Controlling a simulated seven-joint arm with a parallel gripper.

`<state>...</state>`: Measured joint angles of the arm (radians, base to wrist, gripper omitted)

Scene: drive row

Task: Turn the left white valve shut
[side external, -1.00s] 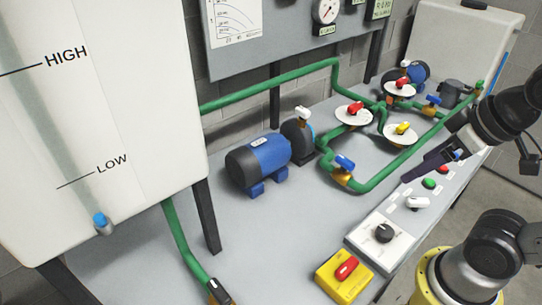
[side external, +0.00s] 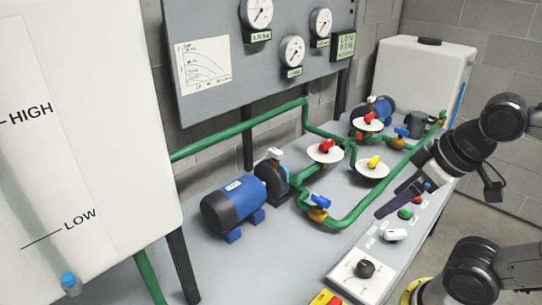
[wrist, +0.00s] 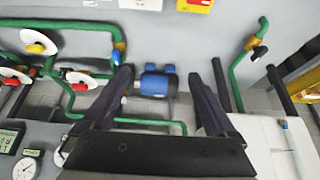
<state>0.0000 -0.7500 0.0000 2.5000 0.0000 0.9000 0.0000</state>
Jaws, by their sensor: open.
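The left white valve (side external: 275,154) has a small white handle on the dark front part of the near blue pump (side external: 233,203), in the side view. A second white-handled valve (side external: 371,99) is at the far blue pump. My gripper (side external: 380,212) has dark fingers. It is open and empty, to the right of the near pump and its valve and apart from both. In the wrist view my open fingers (wrist: 165,75) frame the near pump (wrist: 154,84) from above. The left white valve is hard to make out there, close to one finger.
Green pipes (side external: 235,131) run across the bench, with red valves (side external: 326,146), a yellow valve (side external: 374,162) and a blue valve (side external: 319,200) near the near pump. A control panel (side external: 345,275) lies along the front edge. A white tank (side external: 90,120) stands at left, gauges (side external: 292,51) behind.

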